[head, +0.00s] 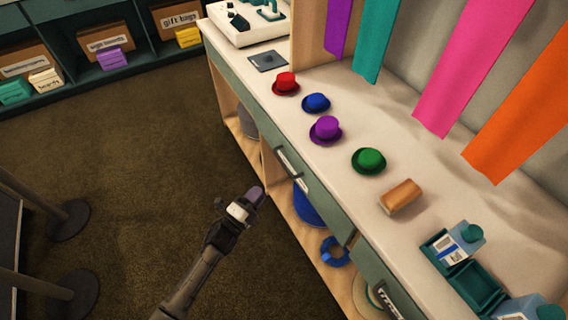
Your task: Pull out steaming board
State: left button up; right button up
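No board stands pulled out from the counter (330,115), and I cannot tell which front panel is the steaming board. The green counter front has a pale bar handle (292,166) near the middle and a second handle (388,301) at the lower right. My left gripper (254,197) is over the floor, left of the counter front and apart from it, below and left of the middle handle. A small purple-grey piece shows at its tip; whether it is a finger or a held thing is unclear. My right gripper is out of view.
Red (286,82), blue (316,102), purple (325,128) and green (369,159) hats and a brown block (401,196) line the countertop. Green trays (478,288) stand at lower right. Stanchion bases (68,220) are at left. Open carpet (150,140) lies between.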

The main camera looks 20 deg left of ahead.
aim_at(283, 162)
pick_arm(q)
jog(key=b+x, duration=0.4)
jog(key=x, duration=0.9)
jog(key=shift+w+d, duration=0.1)
jog(key=shift+w, duration=0.15)
grip_shut()
